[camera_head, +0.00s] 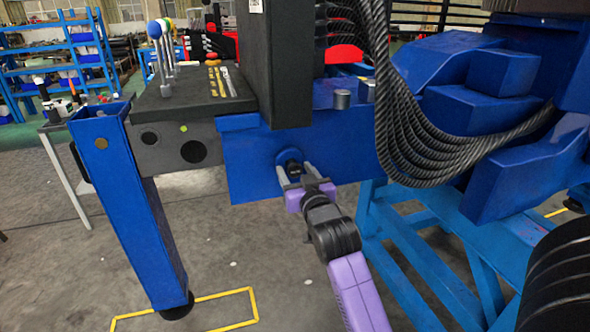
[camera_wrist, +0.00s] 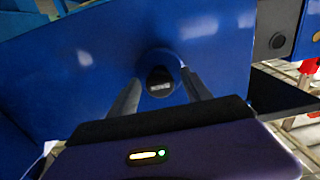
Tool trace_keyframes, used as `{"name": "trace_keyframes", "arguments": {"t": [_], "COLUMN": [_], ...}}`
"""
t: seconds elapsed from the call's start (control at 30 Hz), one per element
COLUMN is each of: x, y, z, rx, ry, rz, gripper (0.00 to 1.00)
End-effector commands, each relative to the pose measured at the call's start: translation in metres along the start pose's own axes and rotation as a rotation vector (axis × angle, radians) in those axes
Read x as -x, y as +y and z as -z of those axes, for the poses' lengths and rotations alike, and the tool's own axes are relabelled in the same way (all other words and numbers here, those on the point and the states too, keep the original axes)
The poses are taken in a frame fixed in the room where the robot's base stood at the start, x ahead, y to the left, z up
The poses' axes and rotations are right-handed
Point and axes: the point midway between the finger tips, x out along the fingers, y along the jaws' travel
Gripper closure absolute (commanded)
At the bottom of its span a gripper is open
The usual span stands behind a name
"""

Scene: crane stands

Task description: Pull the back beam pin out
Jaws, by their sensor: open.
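A dark pin (camera_head: 293,167) sticks out of a round boss in the side of the blue beam (camera_head: 247,170). In the wrist view, the pin's black round end (camera_wrist: 160,82) faces me, with a small pale mark on it. My gripper (camera_head: 295,175) is at the beam face, with its fingers apart on either side of the pin. In the wrist view, my gripper (camera_wrist: 160,90) is open around the pin end; gaps show between the fingers and the pin. The pin's inner part is hidden in the beam.
Black hoses (camera_head: 440,150) hang to the right of the beam. A light blue stand (camera_head: 430,240) is below them. Open floor lies under the beam.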

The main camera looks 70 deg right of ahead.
Motion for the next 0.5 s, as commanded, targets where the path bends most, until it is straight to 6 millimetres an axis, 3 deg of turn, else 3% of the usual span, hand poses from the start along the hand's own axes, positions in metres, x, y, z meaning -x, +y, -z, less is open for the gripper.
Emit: {"name": "trace_keyframes", "arguments": {"t": [0.37, 0.5], "x": [-0.0069, -0.0067], "y": [0.0003, 0.0002], "z": [-0.0002, -0.0002], "rx": [-0.001, 0.0], "ry": [0.0, 0.0], "rz": [0.0, 0.0], "gripper": [0.43, 0.68]}}
